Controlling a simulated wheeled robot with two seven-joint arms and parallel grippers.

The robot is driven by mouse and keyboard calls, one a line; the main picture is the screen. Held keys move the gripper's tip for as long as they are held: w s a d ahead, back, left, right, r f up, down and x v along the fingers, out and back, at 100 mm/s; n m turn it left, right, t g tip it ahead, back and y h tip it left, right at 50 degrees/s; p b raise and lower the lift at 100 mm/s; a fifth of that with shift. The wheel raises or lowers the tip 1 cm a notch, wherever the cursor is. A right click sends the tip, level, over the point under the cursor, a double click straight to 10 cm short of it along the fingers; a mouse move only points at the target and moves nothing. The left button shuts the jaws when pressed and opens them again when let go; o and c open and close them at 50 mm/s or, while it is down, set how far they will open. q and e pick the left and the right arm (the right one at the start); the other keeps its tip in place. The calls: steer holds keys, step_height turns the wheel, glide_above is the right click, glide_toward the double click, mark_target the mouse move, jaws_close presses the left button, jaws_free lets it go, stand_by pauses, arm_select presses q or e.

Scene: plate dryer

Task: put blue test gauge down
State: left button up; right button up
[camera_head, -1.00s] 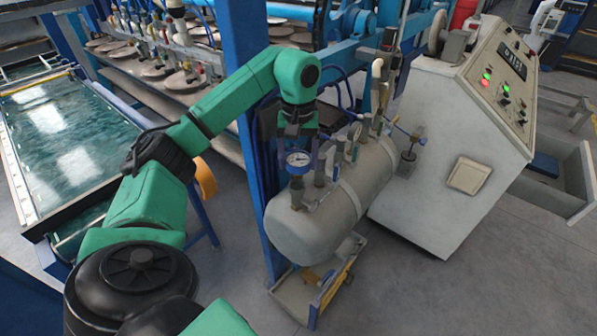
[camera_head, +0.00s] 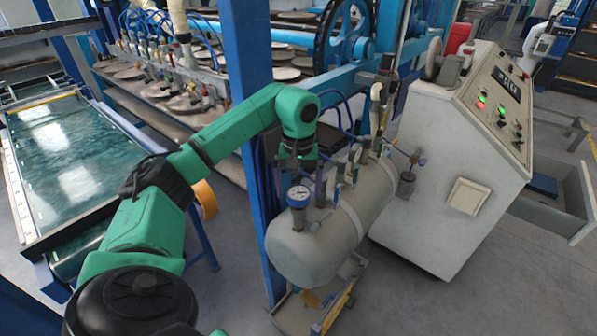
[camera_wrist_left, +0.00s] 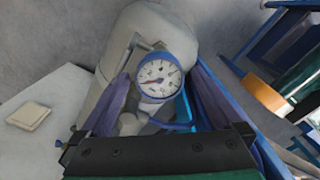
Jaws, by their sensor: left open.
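The blue test gauge (camera_head: 298,195), with a white dial and blue rim, stands at the near end of the grey tank (camera_head: 310,250) in the head view. It also shows in the left wrist view (camera_wrist_left: 158,80), dial facing the camera. My left gripper (camera_head: 305,180) is just above and behind it, pointing down. In the wrist view its two fingers (camera_wrist_left: 165,100) are spread apart on either side of the gauge, with no clear grip on it. The gauge's lower end is hard to make out against the tank fittings. My right gripper is not in view.
Other fittings and a small gauge (camera_head: 355,153) line the tank top. A blue post (camera_head: 252,120) stands close left of the tank. A white control cabinet (camera_head: 450,190) stands to the right. A small cart (camera_head: 325,305) is under the tank. Grey floor lies in front.

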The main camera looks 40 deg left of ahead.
mark_target(299, 193)
arm_select(q)
step_height(299, 193, up, 5)
steer(key=shift+f, duration=0.2)
step_height(299, 193, up, 6)
steer(key=p, duration=0.3)
